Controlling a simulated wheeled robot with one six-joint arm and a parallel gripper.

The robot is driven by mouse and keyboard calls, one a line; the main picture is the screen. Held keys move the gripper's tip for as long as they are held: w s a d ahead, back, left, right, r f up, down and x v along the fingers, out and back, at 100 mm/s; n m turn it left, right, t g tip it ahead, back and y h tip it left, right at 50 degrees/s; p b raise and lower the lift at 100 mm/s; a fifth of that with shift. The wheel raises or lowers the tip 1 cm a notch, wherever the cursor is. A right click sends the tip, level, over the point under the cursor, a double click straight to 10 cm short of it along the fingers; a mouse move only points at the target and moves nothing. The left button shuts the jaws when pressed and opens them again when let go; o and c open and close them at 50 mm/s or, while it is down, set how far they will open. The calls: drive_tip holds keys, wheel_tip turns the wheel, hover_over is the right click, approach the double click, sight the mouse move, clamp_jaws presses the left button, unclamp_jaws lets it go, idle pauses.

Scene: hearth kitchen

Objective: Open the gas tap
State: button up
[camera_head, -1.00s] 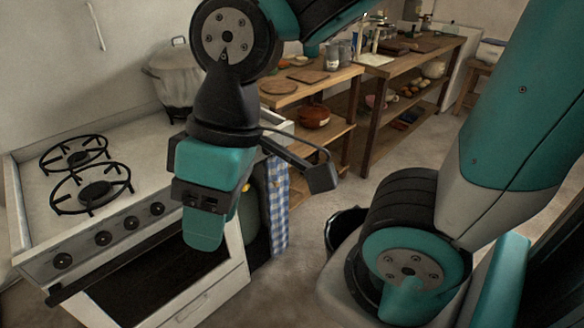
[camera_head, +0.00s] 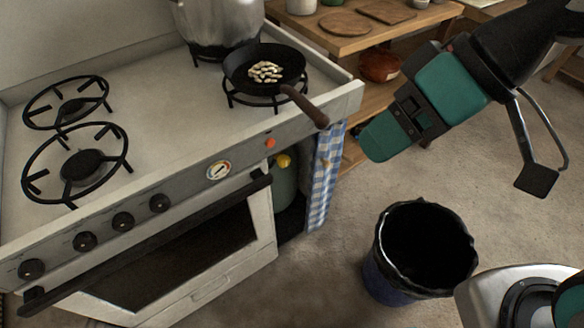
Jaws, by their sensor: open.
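A green gas cylinder (camera_head: 287,188) stands under the right end of the stove, partly hidden by the stove's side and a cloth. A small yellow tap (camera_head: 284,161) shows at its top. The tap's exact setting is too small to tell. My gripper (camera_head: 378,139) is open and empty. It hangs right of the blue checked cloth, apart from the tap and nearer to the wooden shelf's side of the picture.
A blue-and-white checked cloth (camera_head: 324,176) hangs just right of the cylinder. A pan (camera_head: 238,72) sits on the stove, its handle (camera_head: 305,106) sticking out over the front edge. A bin (camera_head: 378,270) stands on the floor. The oven handle (camera_head: 150,243) juts forward.

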drive_tip(key=w+a+f+t+y+b, duration=0.2)
drive_tip(key=w+f+b, duration=0.1)
drive_tip(key=f+b, duration=0.55)
drive_tip(key=w+a+f+t+y+b, duration=0.1)
drive_tip(key=w+a+f+t+b, duration=0.15)
drive_tip(key=f+b, duration=0.6)
drive_tip(key=w+a+f+t+y+b, duration=0.15)
drive_tip(key=w+f+b, duration=0.25)
drive_tip(key=f+b, duration=0.45)
drive_tip(key=m+t+b, duration=0.4)
drive_tip(key=t+b, duration=0.4)
drive_tip(key=b, duration=1)
approach(286, 163)
drive_tip(key=p+x, duration=0.9)
drive_tip(key=p, duration=0.5)
drive_tip(key=shift+w+a, duration=0.1)
drive_tip(key=shift+w+a+f+p, duration=0.3)
drive_tip(key=shift+w+a+p, duration=0.15)
drive_tip(key=shift+w+p, duration=0.25)
